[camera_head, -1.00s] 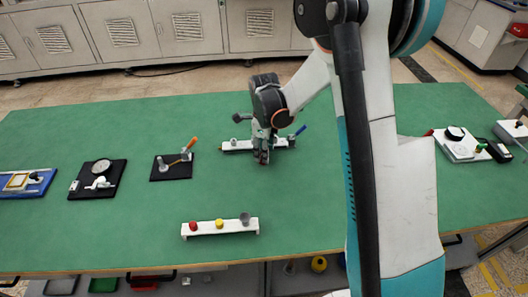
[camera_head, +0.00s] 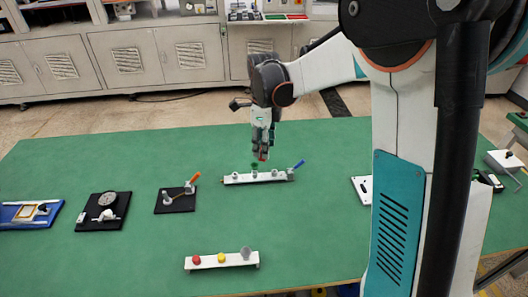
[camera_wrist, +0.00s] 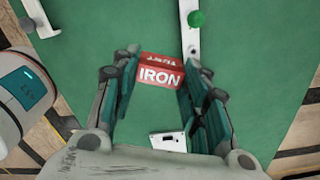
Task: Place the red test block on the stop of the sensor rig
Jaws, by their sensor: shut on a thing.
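A red block marked IRON (camera_wrist: 161,73) is between the fingertips of my gripper (camera_wrist: 158,80) in the wrist view. In the head view my gripper (camera_head: 263,146) points down with the red block (camera_head: 263,155) at its tips, in the air above a white rail (camera_head: 240,179). Which fixture is the sensor rig I cannot tell for sure.
A second white rail (camera_head: 235,261) with red and yellow buttons and a grey disc stands in front. A black base with an orange lever (camera_head: 176,201), a black gauge plate (camera_head: 103,211) and a blue tray (camera_head: 30,214) lie left. Green table surface between them is clear.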

